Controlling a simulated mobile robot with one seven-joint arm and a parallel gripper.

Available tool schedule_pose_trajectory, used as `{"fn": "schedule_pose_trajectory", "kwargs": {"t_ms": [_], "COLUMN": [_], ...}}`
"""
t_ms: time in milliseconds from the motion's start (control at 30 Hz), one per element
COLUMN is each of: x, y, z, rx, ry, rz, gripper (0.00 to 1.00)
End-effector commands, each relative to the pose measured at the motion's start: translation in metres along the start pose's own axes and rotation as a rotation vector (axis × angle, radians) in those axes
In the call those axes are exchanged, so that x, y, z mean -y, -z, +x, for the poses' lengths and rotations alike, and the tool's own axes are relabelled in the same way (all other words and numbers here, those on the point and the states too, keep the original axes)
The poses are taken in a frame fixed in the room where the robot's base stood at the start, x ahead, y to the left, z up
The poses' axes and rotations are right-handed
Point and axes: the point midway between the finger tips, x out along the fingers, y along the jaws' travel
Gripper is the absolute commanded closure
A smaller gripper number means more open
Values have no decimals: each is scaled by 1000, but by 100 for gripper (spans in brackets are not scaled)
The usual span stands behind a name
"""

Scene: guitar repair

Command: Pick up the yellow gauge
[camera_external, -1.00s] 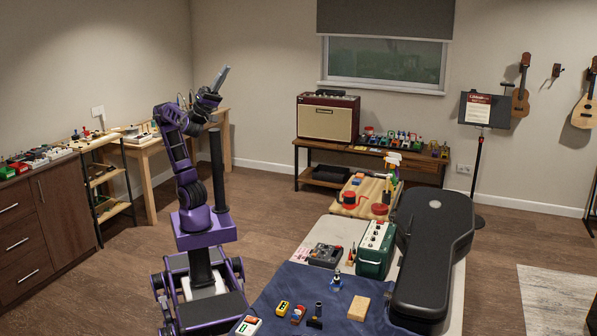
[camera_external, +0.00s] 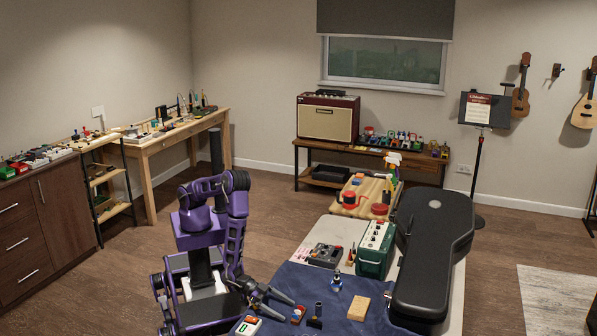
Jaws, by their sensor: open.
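My gripper (camera_external: 289,311) is low over the left part of the dark blue cloth (camera_external: 345,327), with its two fingers spread apart. A small yellow item, likely the yellow gauge, showed on this part of the cloth in the earlier picture. I cannot make it out now; the spread fingers are over that place. Whether the fingers touch anything is too small to tell.
A small red item (camera_external: 298,314) and a black upright piece (camera_external: 316,317) stand just right of my gripper. A white-and-red device (camera_external: 248,326) is at the left.

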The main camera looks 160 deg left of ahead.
Motion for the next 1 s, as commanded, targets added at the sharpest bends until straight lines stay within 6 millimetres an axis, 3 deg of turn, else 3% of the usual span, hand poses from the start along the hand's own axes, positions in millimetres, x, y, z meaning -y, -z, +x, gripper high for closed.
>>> {"fn": "schedule_pose_trajectory", "kwargs": {"t_ms": [267, 1000], "x": [-1, 0], "y": [1, 1], "z": [-13, -151], "rx": [0, -1], "ry": [-3, -5], "rz": [3, 3], "gripper": [0, 0]}}
